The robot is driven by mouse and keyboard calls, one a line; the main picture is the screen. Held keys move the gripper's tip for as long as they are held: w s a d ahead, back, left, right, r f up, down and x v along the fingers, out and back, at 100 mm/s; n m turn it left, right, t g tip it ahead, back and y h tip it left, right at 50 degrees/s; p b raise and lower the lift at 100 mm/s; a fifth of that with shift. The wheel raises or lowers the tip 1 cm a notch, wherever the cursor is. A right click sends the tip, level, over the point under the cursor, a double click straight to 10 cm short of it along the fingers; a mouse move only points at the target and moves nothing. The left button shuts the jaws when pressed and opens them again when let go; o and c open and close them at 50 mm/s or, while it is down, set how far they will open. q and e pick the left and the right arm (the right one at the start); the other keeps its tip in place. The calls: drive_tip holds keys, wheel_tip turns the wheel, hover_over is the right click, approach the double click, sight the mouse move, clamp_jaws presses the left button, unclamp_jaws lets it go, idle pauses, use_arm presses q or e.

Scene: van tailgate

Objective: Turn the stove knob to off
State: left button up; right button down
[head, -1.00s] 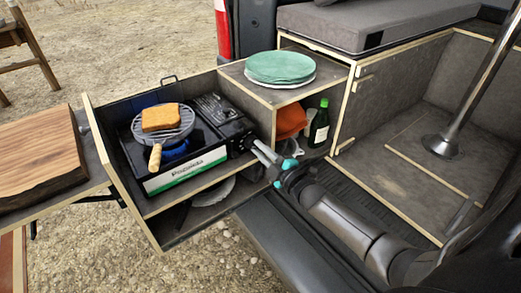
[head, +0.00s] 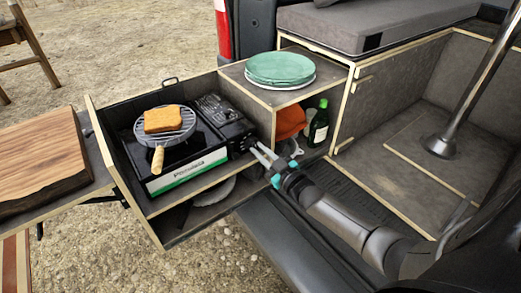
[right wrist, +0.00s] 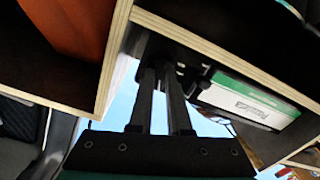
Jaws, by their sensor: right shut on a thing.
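The camping stove (head: 190,170) stands in the pulled-out drawer, with a green and white front panel. My right gripper (head: 256,149) reaches in from the right to the stove's right front end, where the knob is. The fingers are shut on the stove knob, which they largely hide. In the right wrist view, the two fingers (right wrist: 162,75) point at the dark knob area beside the stove's panel (right wrist: 255,102). No blue flame shows under the grill rack. The knob's exact angle cannot be read. My left gripper is not in view.
A toast slice (head: 164,119) lies on the round grill rack (head: 180,135) over the burner. Green plates (head: 280,68) sit on the cabinet top. A cutting board (head: 35,165) is at left.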

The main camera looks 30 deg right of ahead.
drive_tip(key=shift+m, duration=2)
drive_tip(key=c, duration=0.9)
unclamp_jaws()
drive_tip(key=shift+o, duration=0.2)
drive_tip(key=shift+s+p, duration=0.4)
drive_tip(key=shift+s, duration=0.2)
drive_tip(key=s+d+p, duration=0.1)
drive_tip(key=s+p, duration=0.2)
drive_tip(key=s, duration=1.1)
